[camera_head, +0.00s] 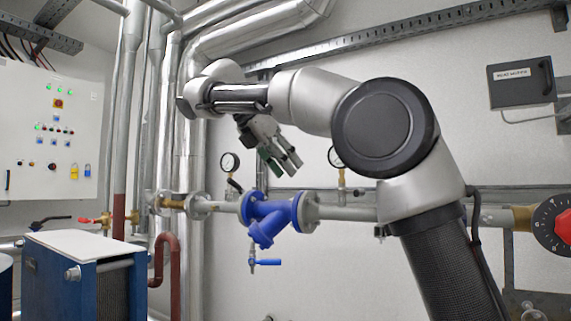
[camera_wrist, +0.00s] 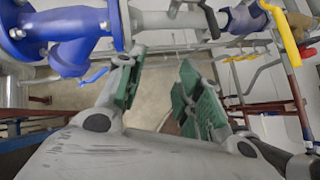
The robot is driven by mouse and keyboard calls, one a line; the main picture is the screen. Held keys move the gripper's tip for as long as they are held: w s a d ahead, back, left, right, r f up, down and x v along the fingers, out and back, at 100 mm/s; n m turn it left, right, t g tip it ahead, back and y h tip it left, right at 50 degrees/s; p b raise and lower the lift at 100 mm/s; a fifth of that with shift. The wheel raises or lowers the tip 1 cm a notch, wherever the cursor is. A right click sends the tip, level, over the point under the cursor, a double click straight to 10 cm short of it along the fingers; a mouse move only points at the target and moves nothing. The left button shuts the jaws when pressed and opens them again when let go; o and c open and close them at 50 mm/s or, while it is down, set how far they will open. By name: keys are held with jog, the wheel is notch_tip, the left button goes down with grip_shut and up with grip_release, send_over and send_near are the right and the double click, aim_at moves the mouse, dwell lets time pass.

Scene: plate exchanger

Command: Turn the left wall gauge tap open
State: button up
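The left wall gauge (camera_head: 229,163) is a round white dial with a dark rim, standing above the pipe left of the blue strainer. Its tap, with a dark handle (camera_head: 235,185), sits just below the dial. My gripper (camera_head: 283,167) points down and right, to the right of the left gauge and above the blue strainer. Its fingers are apart and empty, and a clear gap shows between the green pads in the wrist view (camera_wrist: 157,68). The fingers look clear of the tap handle. A dark lever (camera_wrist: 210,20) shows at the top of the wrist view; I cannot tell whether it is this tap.
The blue strainer (camera_head: 268,212) on the pipe has a small blue lever (camera_head: 267,262) below it. A second gauge (camera_head: 336,158) is partly behind my arm. A blue unit with a white top (camera_head: 85,246) stands at lower left. A control panel (camera_head: 50,125) hangs left.

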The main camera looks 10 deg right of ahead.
jog(key=shift+c, duration=0.6)
jog(key=w+a+f, duration=0.1)
jog(key=f, duration=0.1)
jog(key=w+a+f+h, duration=0.1)
jog(key=w+a+f, duration=0.1)
jog(key=f, duration=0.1)
jog(key=w+a+f+n+h, duration=0.1)
jog(key=f, duration=0.1)
jog(key=shift+w+a+f+g, duration=0.15)
jog(key=shift+w+a+g, duration=0.1)
jog(key=shift+g, duration=0.05)
grip_shut()
jog(key=n+t+h, duration=0.4)
jog(key=t+h, duration=0.1)
jog(key=t, duration=0.7)
send_near(236, 186)
jog(key=w+d+f, duration=0.2)
jog(key=w+f, duration=0.2)
jog(key=shift+t, duration=0.3)
jog(key=r, duration=0.1)
jog(key=w+d+r, duration=0.1)
jog(key=r, duration=0.1)
jog(key=shift+w+d+r, duration=0.15)
jog(key=shift+d+r, duration=0.1)
jog(key=shift+d, duration=0.15)
jog(key=shift+r, duration=0.1)
